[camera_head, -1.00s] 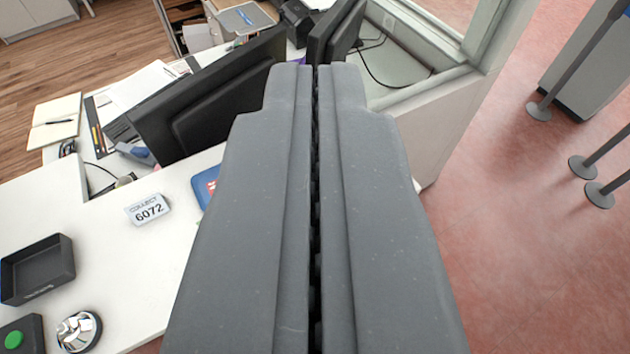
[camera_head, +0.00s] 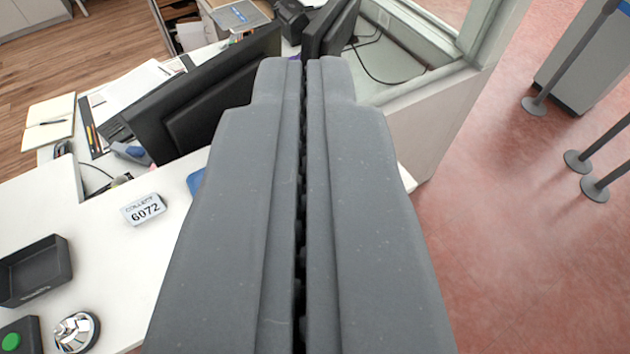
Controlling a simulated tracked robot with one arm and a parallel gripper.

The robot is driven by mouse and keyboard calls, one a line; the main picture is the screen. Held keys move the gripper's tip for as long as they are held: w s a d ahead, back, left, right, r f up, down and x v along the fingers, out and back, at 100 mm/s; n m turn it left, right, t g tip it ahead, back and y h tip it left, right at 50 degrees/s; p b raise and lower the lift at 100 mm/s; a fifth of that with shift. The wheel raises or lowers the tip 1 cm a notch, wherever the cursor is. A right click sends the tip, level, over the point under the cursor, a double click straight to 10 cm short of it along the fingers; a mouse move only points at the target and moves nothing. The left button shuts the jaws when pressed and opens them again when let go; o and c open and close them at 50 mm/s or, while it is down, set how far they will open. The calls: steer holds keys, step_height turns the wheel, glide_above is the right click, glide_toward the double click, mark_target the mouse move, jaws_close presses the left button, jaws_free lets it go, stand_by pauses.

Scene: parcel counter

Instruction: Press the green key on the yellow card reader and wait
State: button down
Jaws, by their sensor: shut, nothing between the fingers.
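No yellow card reader shows in this view. A round green button (camera_head: 11,342) sits on a dark box (camera_head: 30,335) at the lower left corner of the white counter; the box is cut off by the frame edge. My gripper (camera_head: 305,62) is shut and empty. It fills the middle of the view, points away over the counter, and hides part of the counter behind it. A blue item (camera_head: 196,182) is mostly hidden behind my gripper's left side.
Black monitors (camera_head: 205,95) stand behind. Open red floor (camera_head: 500,240) lies at right, with grey posts (camera_head: 580,60).

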steer(key=w+d+f+m+g+y+p, duration=0.1)
steer(key=w+d+f+m+g+p, duration=0.15)
steer(key=w+f, duration=0.85)
steer(key=w+d+f+m+g+y+p, duration=0.1)
steer(key=w+d+f+m+p, duration=0.25)
steer(key=w+f, duration=0.8)
step_height(320, 180, down, 18)
steer(key=d+m+p, duration=0.1)
steer(key=d+m, duration=0.1)
steer(key=shift+d+r+g, duration=0.25)
steer(key=shift+d+g, duration=0.05)
steer(key=shift+g, duration=0.05)
steer(key=shift+f, duration=0.1)
steer(key=f+b, duration=0.1)
steer(key=f, duration=0.1)
steer(key=w+f+b, duration=0.1)
steer(key=f, duration=0.2)
steer(key=a+f+b, duration=0.1)
steer(key=f, duration=0.1)
steer(key=shift+w+f, duration=0.25)
steer(key=shift+f, duration=0.1)
steer(key=shift+w+f+b, duration=0.1)
steer(key=shift+f+b, duration=0.25)
steer(key=shift+f, duration=0.15)
steer(key=shift+w+f+b, duration=0.1)
steer(key=shift+f+b, duration=0.1)
steer(key=shift+b, duration=0.15)
